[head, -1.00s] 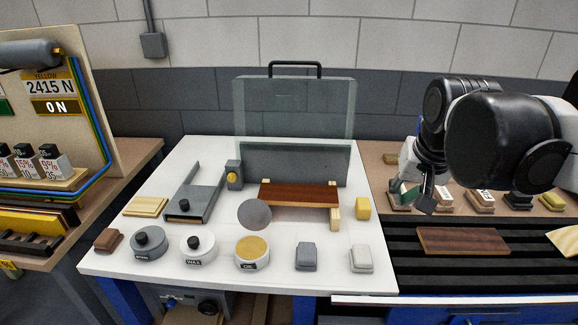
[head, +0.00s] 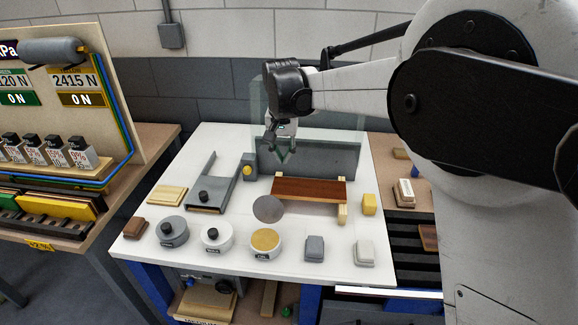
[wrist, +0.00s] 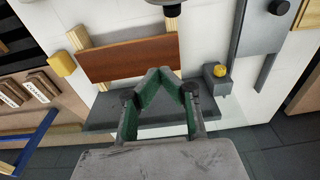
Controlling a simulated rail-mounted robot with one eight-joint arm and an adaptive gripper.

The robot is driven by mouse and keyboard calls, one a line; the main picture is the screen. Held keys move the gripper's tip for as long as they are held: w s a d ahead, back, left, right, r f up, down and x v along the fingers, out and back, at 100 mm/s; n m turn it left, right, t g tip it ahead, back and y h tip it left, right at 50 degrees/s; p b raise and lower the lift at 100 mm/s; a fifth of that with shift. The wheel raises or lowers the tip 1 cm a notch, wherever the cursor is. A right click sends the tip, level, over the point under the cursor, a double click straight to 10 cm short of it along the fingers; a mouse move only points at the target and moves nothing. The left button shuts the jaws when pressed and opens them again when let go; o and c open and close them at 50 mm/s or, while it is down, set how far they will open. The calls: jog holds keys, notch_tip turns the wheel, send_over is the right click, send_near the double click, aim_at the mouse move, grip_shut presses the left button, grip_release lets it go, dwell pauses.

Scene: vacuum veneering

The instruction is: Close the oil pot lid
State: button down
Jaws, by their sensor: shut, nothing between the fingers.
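The oil pot (head: 263,252) is a white round pot with a dark label and amber contents showing at its open top. It stands at the front of the white table. Its lid, a grey disc (head: 268,208), stands raised at the pot's back edge. In the wrist view a black knob on a grey round part (wrist: 172,8), apparently the lid's, shows at the top edge. My gripper (head: 284,155) is above the back of the table, behind the brown board and well away from the lid. Its green-lined fingers (wrist: 166,74) meet at the tips, empty.
A brown board (head: 308,189) on pale strips lies between gripper and lid. A clear panel (head: 345,125) stands at the back. Two lidded pots (head: 172,236) (head: 217,240) stand left of the oil pot; grey (head: 314,248) and white (head: 364,252) blocks stand right.

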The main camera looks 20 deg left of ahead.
aim_at(269, 207)
jog(key=a+f, duration=0.1)
jog(key=f, duration=0.2)
jog(key=a+f+p, duration=0.1)
jog(key=f, duration=0.3)
jog(key=a+f+p, duration=0.1)
jog(key=f, duration=0.2)
jog(key=shift+w+a+f, duration=0.15)
jog(key=shift+a+f, duration=0.25)
jog(key=shift+s+f, duration=0.2)
jog(key=shift+f, duration=0.05)
jog(key=shift+s+d+r+p, duration=0.2)
jog(key=shift+s, duration=0.3)
jog(key=shift+s+d+r+p, duration=0.15)
jog(key=shift+s+p, duration=0.05)
jog(key=shift+s, duration=0.3)
jog(key=shift+s+d+r, duration=0.1)
jog(key=shift+s+d, duration=0.1)
jog(key=shift+s, duration=0.5)
jog(key=shift+s, duration=0.15)
